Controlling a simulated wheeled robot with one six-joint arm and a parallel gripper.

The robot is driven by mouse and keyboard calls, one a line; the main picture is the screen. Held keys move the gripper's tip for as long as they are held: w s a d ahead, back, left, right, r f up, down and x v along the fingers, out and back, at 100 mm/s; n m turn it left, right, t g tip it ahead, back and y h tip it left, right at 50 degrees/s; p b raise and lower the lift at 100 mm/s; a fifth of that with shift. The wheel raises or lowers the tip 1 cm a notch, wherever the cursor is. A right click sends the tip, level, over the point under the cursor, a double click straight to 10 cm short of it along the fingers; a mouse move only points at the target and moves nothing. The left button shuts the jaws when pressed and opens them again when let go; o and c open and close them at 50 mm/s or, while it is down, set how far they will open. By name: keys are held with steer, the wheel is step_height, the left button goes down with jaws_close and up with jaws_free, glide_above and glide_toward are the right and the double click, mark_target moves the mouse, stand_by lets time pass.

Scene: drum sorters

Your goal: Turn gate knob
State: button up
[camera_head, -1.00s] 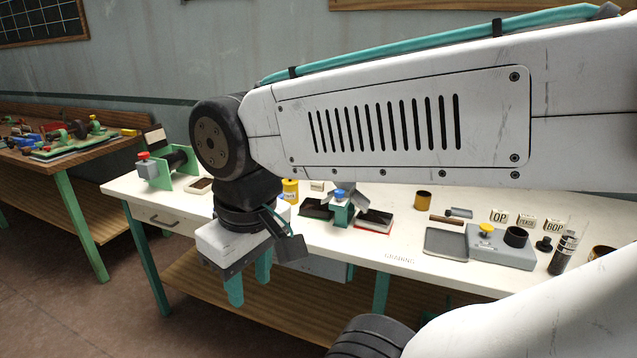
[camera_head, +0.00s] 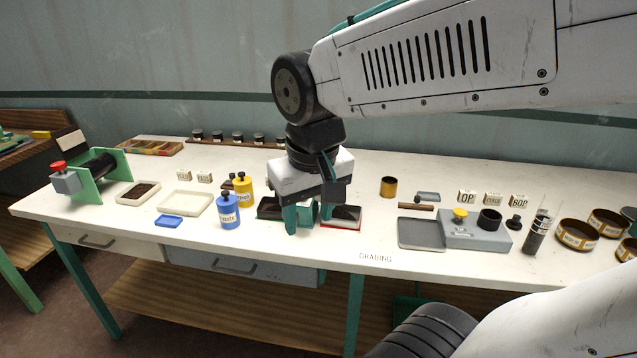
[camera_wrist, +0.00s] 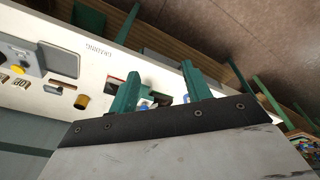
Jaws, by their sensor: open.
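My gripper (camera_head: 307,220) is open, with two teal fingers pointing down over the front middle of the white table. It is in front of a small teal gate device standing between a black tray (camera_head: 268,208) and a red-edged tray (camera_head: 343,223). The gripper hides most of this device and its blue knob in the head view. In the wrist view the two fingers (camera_wrist: 160,70) stand apart. A small blue piece (camera_wrist: 146,105) shows between them near the gripper's base; I cannot tell whether it is the knob. No contact is visible.
A blue jar (camera_head: 228,212) and a yellow jar (camera_head: 243,190) stand close left of the gripper. A grey tray (camera_head: 421,233) and a grey block with a yellow knob (camera_head: 475,230) lie to the right. The front strip by the GRADING lettering is clear.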

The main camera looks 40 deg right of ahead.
steer(key=w+d+f+m+t+h, duration=0.1)
steer(key=w+d+f+m, duration=0.15)
steer(key=w+d, duration=0.5)
steer(key=w+d+f+m+h, duration=0.1)
steer(key=w+d+m, duration=0.3)
steer(key=w, duration=0.7)
steer(key=shift+n, duration=0.35)
steer(key=x, duration=0.2)
steer(key=d+x, duration=0.1)
steer(key=x, duration=0.4)
steer(key=shift+w+d+r, duration=0.25)
steer(key=shift+d, duration=0.05)
steer(key=shift+w+d+f+t, duration=0.1)
steer(key=shift+w+f+t, duration=0.05)
steer(key=shift+f+t, duration=0.2)
steer(key=c, duration=1)
